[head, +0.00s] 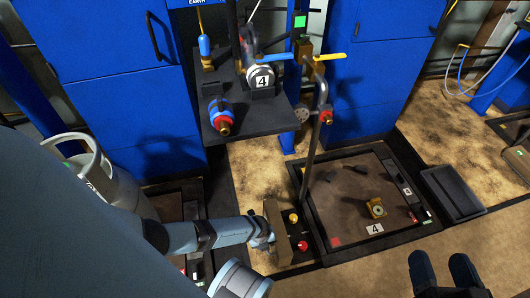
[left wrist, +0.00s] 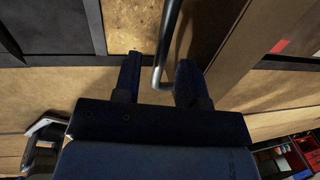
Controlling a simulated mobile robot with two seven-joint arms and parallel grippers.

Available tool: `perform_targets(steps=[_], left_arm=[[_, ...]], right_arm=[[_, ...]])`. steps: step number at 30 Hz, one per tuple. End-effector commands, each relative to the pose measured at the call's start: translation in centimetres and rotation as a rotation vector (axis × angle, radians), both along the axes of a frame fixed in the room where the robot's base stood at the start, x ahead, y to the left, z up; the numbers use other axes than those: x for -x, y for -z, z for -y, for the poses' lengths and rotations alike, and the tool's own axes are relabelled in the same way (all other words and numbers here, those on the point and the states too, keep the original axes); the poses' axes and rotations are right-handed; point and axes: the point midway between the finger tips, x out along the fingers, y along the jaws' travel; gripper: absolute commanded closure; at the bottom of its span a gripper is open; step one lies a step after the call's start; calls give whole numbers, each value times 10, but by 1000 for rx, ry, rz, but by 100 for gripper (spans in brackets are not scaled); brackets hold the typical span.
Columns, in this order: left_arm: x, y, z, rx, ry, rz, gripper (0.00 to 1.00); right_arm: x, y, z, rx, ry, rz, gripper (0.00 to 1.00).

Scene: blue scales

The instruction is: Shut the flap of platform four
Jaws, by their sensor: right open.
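Platform four (head: 335,208) lies on the floor in the head view, a brown plate in a dark frame with a "4" label. At its near left corner stands a box with a brown panel (head: 275,222), apparently the raised flap, beside a yellow and a red button. My left gripper (head: 264,236) is at the panel's left side, its fingers mostly hidden there. My right gripper (head: 446,272) is open and empty at the lower right.
A dark stand (head: 245,120) with valves is behind, before blue cabinets (head: 370,90). A gas cylinder (head: 120,195) stands left. Floor in front is clear.

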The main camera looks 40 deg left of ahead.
Motion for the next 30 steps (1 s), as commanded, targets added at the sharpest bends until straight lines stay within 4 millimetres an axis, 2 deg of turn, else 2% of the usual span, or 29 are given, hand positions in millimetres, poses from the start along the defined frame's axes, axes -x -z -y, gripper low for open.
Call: perform_targets(steps=[9, 10, 15, 30], left_arm=[[0, 3, 1, 0, 0, 0, 62], [0, 3, 1, 0, 0, 0, 64], [0, 3, 1, 0, 0, 0, 100], [3, -5, 8, -47, 2, -56, 100]], right_arm=[[-1, 1, 0, 8, -2, 4, 31], [-1, 1, 0, 8, -2, 4, 31], [-1, 1, 0, 7, -2, 5, 31], [2, -4, -1, -7, -4, -16, 31]])
